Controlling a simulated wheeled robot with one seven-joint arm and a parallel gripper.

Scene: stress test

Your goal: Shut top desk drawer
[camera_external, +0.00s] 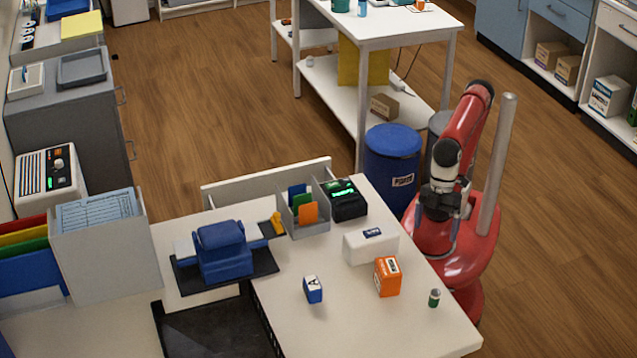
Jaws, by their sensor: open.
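A white L-shaped desk (350,318) fills the foreground. A black, open-topped, tray-like shape (205,328) with a slatted side lies in its inner corner, cut off by the bottom edge. I cannot tell whether it is the top drawer; no drawer front shows clearly. My red arm stands beyond the desk's right side, folded, with its end hanging down. My gripper (436,212) is small and dark here, open, apart from the desk and holding nothing that I can see.
On the desk are a blue machine (222,250), a grey divider box (305,215), a black device (345,200), a white box (370,246), an orange box (387,277), a blue box (313,289) and a green can (434,298). A blue barrel (391,170) stands near my arm. Open wooden floor lies behind.

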